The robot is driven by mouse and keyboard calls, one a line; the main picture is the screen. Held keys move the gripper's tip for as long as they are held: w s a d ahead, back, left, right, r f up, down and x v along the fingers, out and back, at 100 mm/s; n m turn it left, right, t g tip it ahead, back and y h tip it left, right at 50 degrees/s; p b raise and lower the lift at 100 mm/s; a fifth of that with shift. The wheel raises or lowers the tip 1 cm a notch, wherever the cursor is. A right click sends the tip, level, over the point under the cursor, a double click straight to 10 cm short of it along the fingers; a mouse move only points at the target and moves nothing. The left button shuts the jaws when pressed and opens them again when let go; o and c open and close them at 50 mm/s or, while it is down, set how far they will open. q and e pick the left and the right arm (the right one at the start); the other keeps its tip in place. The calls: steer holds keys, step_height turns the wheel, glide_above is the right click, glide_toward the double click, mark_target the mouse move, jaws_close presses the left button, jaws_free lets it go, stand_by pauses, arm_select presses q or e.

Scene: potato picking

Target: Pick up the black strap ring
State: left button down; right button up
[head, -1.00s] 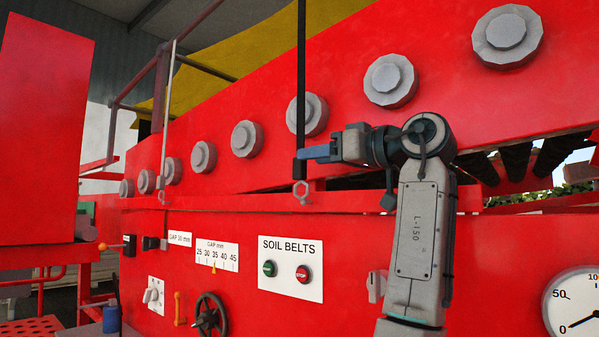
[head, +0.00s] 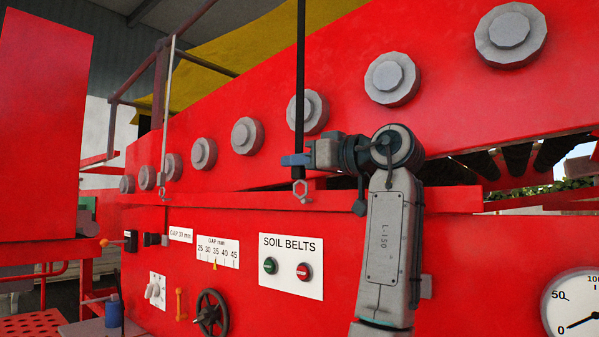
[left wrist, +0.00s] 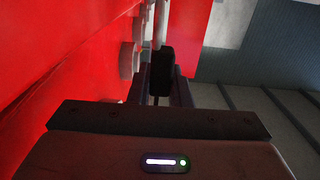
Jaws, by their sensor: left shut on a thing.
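The black strap (head: 300,90) hangs down in front of the red machine in the head view. A small grey hexagonal ring (head: 301,190) hangs at its lower end. My left gripper (head: 297,160), with blue fingertips, reaches in from the right side of the picture. It is shut on the black strap, just above the ring. In the left wrist view the dark strap end (left wrist: 161,72) shows between the fingers; the ring is not clear there. My right gripper is in neither view.
The red machine wall (head: 400,240) is close behind the gripper, with grey rollers (head: 307,112) above. A SOIL BELTS panel (head: 290,266) and a handwheel (head: 209,313) are below.

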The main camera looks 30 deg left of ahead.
arm_select(q)
steer(key=shift+d+r, duration=0.1)
steer(key=shift+r, duration=0.05)
